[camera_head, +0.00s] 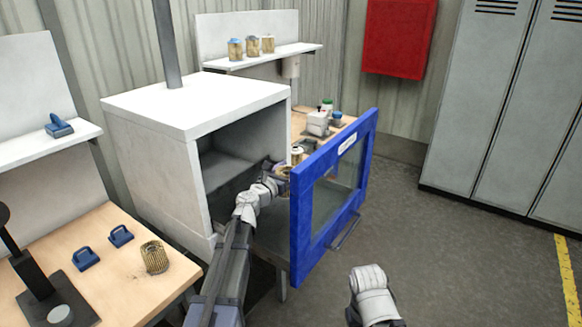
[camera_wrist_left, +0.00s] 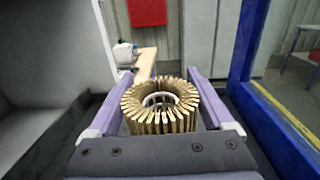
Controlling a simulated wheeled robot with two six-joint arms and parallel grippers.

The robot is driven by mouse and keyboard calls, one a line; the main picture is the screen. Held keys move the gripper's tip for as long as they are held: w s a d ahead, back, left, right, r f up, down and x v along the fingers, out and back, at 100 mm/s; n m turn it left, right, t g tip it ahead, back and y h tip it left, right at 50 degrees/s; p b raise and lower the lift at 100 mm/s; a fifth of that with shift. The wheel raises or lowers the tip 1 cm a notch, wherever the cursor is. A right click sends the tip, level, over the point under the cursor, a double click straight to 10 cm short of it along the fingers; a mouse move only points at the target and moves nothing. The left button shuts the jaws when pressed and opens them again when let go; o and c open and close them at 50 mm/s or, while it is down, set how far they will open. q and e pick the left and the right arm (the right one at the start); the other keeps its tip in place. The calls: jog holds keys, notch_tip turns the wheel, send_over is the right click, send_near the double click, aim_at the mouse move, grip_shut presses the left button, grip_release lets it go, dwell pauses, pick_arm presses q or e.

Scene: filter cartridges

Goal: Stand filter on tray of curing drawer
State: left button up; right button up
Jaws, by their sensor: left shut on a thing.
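The held filter (camera_wrist_left: 160,108), a pleated tan ring with a white-rimmed hollow centre, sits upright between the two fingers of my left gripper (camera_wrist_left: 160,100). In the head view my left gripper (camera_head: 275,172) reaches between the white cabinet (camera_head: 155,150) and the blue-framed drawer front (camera_head: 300,225), with the filter largely hidden by it. The curing drawer is pulled out, and its grey tray (camera_head: 272,240) lies below my left arm. I cannot tell whether the filter touches the tray. My right arm's white wrist part shows at the bottom; its fingers do not show.
Another pleated filter (camera_head: 154,257) and blue clamp-like pieces (camera_head: 86,258) are on the left bench (camera_head: 120,285). Several filters stand on the back shelf (camera_head: 265,56). The blue drawer front stands close on the right of my left gripper. Grey lockers (camera_head: 490,100) are at the right.

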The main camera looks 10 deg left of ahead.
pick_arm(q)
jog(key=shift+f+b, duration=2.8)
jog(key=shift+f, duration=0.1)
jog(key=shift+f+b, duration=0.55)
jog(key=o, duration=1.1)
jog(key=shift+s, duration=0.15)
jog(key=v, duration=0.7)
jog(key=shift+s+a, duration=0.15)
jog(key=shift+s, duration=0.2)
